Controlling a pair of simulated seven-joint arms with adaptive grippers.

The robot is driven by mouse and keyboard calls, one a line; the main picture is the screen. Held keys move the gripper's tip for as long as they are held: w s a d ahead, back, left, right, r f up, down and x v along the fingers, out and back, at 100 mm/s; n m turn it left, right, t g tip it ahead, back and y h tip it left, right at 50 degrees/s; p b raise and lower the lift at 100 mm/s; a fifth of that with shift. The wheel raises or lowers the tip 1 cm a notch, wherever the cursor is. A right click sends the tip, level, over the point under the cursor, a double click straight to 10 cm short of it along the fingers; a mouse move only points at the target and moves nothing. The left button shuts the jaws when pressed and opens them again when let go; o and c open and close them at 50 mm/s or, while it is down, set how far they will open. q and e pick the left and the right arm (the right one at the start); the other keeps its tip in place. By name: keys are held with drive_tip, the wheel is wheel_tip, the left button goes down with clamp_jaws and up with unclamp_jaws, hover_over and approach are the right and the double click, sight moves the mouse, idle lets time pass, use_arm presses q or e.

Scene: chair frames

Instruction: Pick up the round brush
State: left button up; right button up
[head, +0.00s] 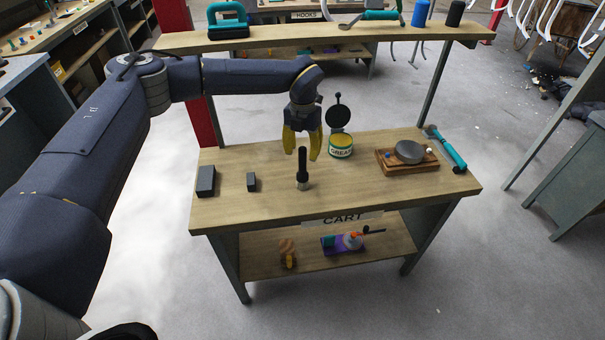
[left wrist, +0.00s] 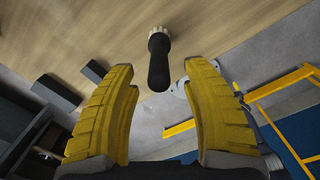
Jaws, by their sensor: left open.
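The round brush (head: 302,165) stands upright near the front middle of the cart top, with a black handle above and a pale, short head at the bottom. In the left wrist view the round brush (left wrist: 158,62) shows between and beyond the fingertips, its black handle toward me. My left gripper (head: 302,146) has yellow fingers and is open above the cart, just above or behind the brush handle. In the left wrist view the fingers of my left gripper (left wrist: 162,75) are spread apart with nothing between their pads. My right gripper is not in view.
On the cart top (head: 350,185) stand two black blocks (head: 206,181) (head: 251,182) at left, a grease tin (head: 340,147) with its lid raised, a wooden tray (head: 390,161) with a grey disc, and a teal-handled tool (head: 449,152). A raised shelf (head: 330,34) runs behind.

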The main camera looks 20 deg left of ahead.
sight(302, 162)
use_arm(q)
drive_tip(key=shift+f, duration=2.6)
drive_tip(key=shift+a, duration=0.1)
clamp_jaws()
